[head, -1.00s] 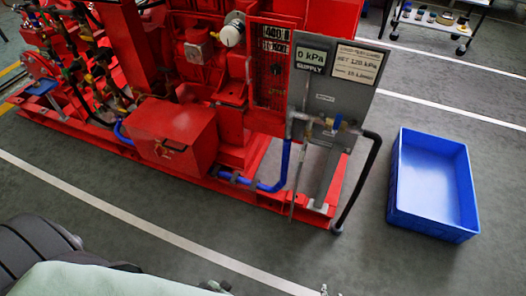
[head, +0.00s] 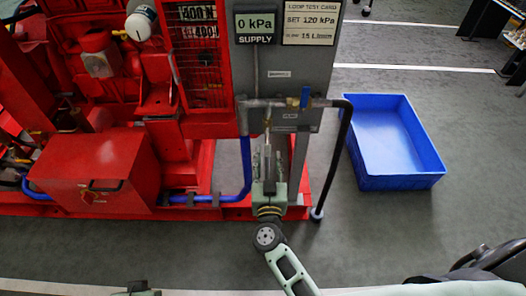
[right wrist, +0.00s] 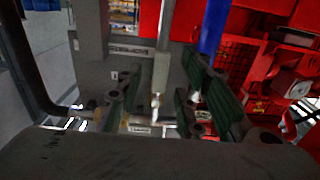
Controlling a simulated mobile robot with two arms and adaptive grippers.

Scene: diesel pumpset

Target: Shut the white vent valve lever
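A pipe with valves runs across the grey panel (head: 283,75). Below its left part a small pale fitting (head: 267,122) hangs down; I cannot clearly tell the white vent lever from it. My right gripper (head: 268,152) reaches up just below this fitting, in front of the panel. In the right wrist view the right gripper (right wrist: 163,100) has its green-padded fingers spread apart. A pale upright piece (right wrist: 156,106) shows between them, and I see no grip on it. A greenish part at the bottom edge seems to be my left gripper (head: 138,288), mostly cut off.
A blue lever (head: 305,97) sits on the same pipe to the right. A blue pipe (head: 247,170) and a black hose (head: 336,160) flank my right gripper. The red pumpset (head: 100,165) fills the left. A blue crate (head: 405,182) stands on the floor at right.

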